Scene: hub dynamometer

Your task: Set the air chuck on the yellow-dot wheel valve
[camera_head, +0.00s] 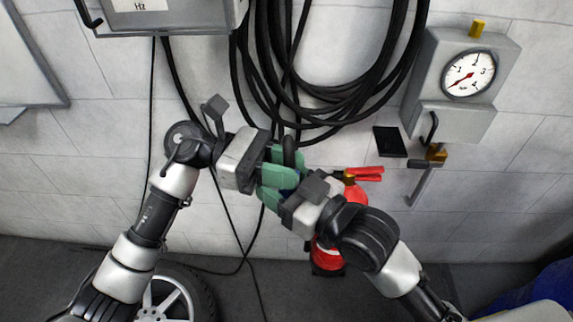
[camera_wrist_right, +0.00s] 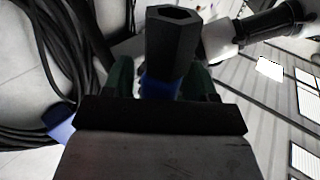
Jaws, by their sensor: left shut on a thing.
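My left gripper (camera_head: 275,168) and my right gripper (camera_head: 281,184) meet nose to nose in front of the wall, their green fingers overlapping. My left gripper is shut on a dark tool with a blue part, mostly hidden by the fingers. In the right wrist view a black hexagonal end (camera_wrist_right: 172,45) stands above a blue section (camera_wrist_right: 160,88), between my right gripper's green fingers (camera_wrist_right: 160,80). Whether these fingers press on it is unclear. I cannot tell whether this is the air chuck. A wheel (camera_head: 172,296) lies low at left, partly behind my left arm. No yellow dot or valve is visible.
A coiled black hose (camera_head: 330,100) hangs on the wall. A gauge box (camera_head: 462,85) with a bracket is at right. A red-handled item (camera_head: 365,174) and a red object (camera_head: 326,258) are close behind my right gripper. A grey box (camera_head: 160,15) is at top left.

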